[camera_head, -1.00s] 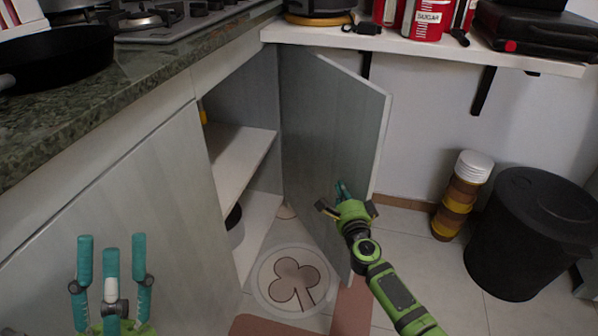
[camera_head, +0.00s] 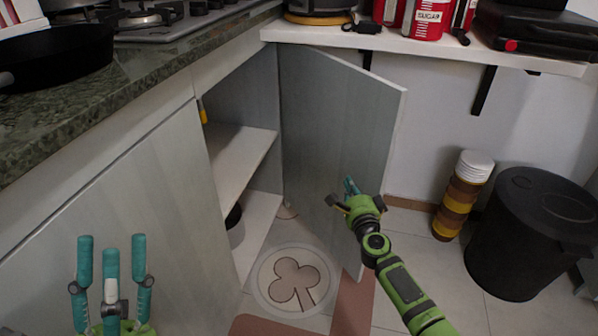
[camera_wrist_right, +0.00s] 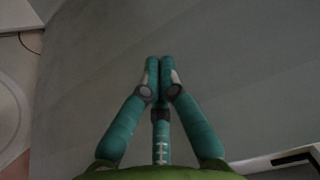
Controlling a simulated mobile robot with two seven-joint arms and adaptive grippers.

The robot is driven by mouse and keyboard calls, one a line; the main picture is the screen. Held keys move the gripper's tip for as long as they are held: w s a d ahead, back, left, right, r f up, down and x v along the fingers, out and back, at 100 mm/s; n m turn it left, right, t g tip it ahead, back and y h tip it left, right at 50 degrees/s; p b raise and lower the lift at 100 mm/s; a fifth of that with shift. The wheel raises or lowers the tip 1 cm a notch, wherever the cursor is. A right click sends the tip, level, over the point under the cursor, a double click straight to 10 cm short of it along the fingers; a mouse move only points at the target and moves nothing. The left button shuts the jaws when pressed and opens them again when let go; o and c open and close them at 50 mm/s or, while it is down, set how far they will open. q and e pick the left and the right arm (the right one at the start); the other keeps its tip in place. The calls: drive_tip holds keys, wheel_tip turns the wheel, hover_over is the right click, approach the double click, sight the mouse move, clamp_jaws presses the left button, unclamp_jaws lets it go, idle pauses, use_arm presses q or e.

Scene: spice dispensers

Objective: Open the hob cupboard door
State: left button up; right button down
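The hob cupboard door (camera_head: 335,130) is swung wide open, hinged on the right side of the cupboard opening. The cupboard's inner shelf (camera_head: 240,160) shows. My right gripper (camera_head: 349,185) is at the inner face of the door, at its lower part. In the right wrist view its teal fingers (camera_wrist_right: 159,70) are together with nothing seen between them, in front of the grey door panel (camera_wrist_right: 230,60). Whether they touch the panel is unclear. My left gripper (camera_head: 112,262) is at the lower left, fingers up, spread and empty, in front of the closed left cupboard panel (camera_head: 150,220).
A round clover-pattern mat (camera_head: 292,280) lies on the floor below the door. A black bin (camera_head: 525,240) and a brown-and-yellow stack (camera_head: 458,200) stand at the right. A white shelf (camera_head: 430,48) with red tins runs above the door. A dark pot (camera_head: 236,225) sits inside the cupboard.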

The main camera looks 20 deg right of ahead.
sight(364, 178)
drive_tip(key=shift+w+d+b, duration=0.25)
drive_tip(key=shift+d, duration=0.6)
drive_tip(key=shift+w+d+b, duration=0.25)
drive_tip(key=shift+w+d, duration=0.05)
drive_tip(key=shift+d, duration=0.6)
drive_tip(key=shift+w+d+b, duration=0.25)
drive_tip(key=shift+d, duration=0.6)
drive_tip(key=shift+d, duration=0.1)
drive_tip(key=w+d+b, duration=0.2)
drive_tip(key=d+b, duration=0.1)
drive_tip(key=d, duration=0.2)
drive_tip(key=shift+w+d+b, duration=0.25)
drive_tip(key=shift+w+b, duration=0.05)
drive_tip(key=shift+w, duration=0.05)
